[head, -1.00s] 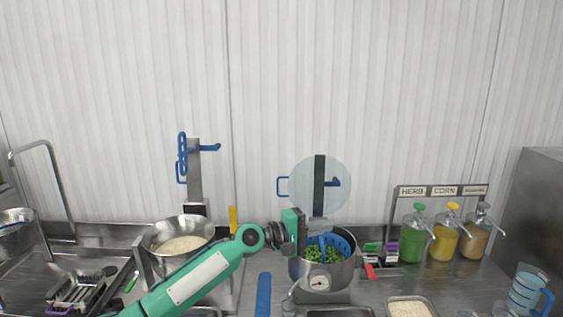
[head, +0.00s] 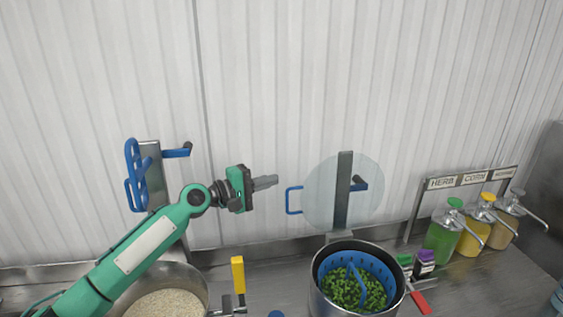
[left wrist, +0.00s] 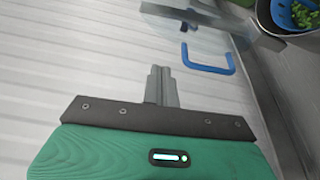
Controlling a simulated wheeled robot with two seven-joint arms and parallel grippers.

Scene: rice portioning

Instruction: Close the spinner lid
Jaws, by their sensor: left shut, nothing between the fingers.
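The spinner (head: 318,290) is a metal pot with a blue perforated basket (head: 388,283) holding chopped greens (head: 345,290). Its clear round lid (head: 322,205) stands upright behind the pot, open, with a dark bar across it and a blue loop handle (head: 293,201) on its left side. My left gripper (head: 275,181) is shut and empty, left of the lid and slightly above the blue handle, apart from it. In the left wrist view the fingers (left wrist: 161,75) are together, and the blue handle (left wrist: 208,66) lies beyond them to the upper right. My right gripper is not in view.
A metal bowl of rice (head: 160,305) stands at the lower left, below my left arm. A blue lever rack (head: 137,175) is behind it. Sauce pump bottles (head: 440,240) stand at the right. A red-handled tool (head: 420,302) lies beside the pot. A white wall is behind.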

